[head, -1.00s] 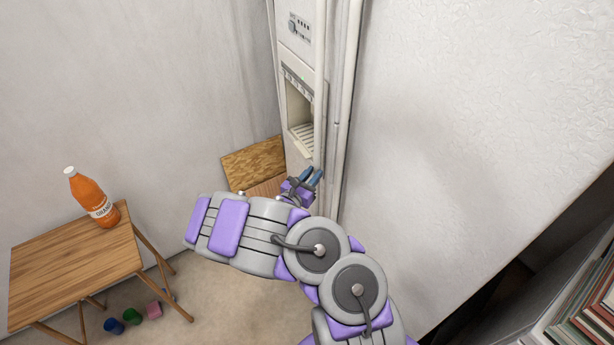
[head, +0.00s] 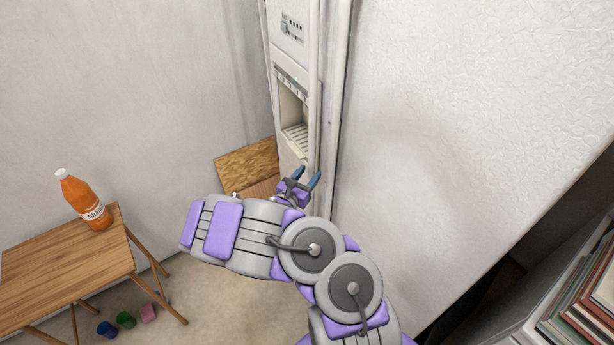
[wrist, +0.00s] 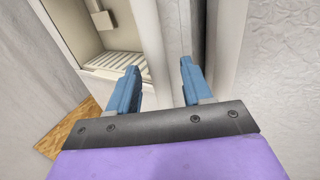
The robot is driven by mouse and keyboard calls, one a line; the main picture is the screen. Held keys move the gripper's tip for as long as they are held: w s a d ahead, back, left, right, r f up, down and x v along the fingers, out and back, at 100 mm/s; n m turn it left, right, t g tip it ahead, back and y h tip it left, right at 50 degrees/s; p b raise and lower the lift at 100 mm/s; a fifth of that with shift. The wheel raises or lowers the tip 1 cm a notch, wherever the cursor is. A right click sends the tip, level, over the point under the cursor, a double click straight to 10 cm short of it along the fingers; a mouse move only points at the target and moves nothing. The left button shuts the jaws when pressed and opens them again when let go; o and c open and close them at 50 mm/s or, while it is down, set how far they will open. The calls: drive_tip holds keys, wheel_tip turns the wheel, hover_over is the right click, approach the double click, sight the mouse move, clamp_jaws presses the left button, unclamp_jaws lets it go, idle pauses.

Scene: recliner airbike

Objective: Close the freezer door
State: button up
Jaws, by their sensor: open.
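The freezer door (head: 289,55) is a tall, narrow white panel with a control strip and a recessed dispenser (head: 294,110), at the top centre of the head view. A long vertical edge or handle strip runs down its right side. My gripper (head: 306,179) is open and empty, just below the dispenser near that right edge. In the wrist view my gripper (wrist: 160,85) has its blue fingers spread, with the dispenser recess (wrist: 115,55) beyond at upper left and a dark vertical gap to the right. I cannot tell whether the fingers touch the door.
A large white textured surface (head: 450,130) fills the right side. A wooden table (head: 70,265) with an orange bottle (head: 84,200) stands at left. Small coloured cups (head: 126,319) lie on the floor below. A wooden board (head: 246,162) leans behind my gripper. Books (head: 585,300) are at lower right.

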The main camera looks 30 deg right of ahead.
drive_tip(key=shift+a, duration=0.1)
drive_tip(key=p+v, duration=0.4)
drive_tip(key=v, duration=1.3)
drive_tip(key=shift+p, duration=0.3)
drive_tip(key=shift+a, duration=0.1)
drive_tip(key=shift+c, duration=0.2)
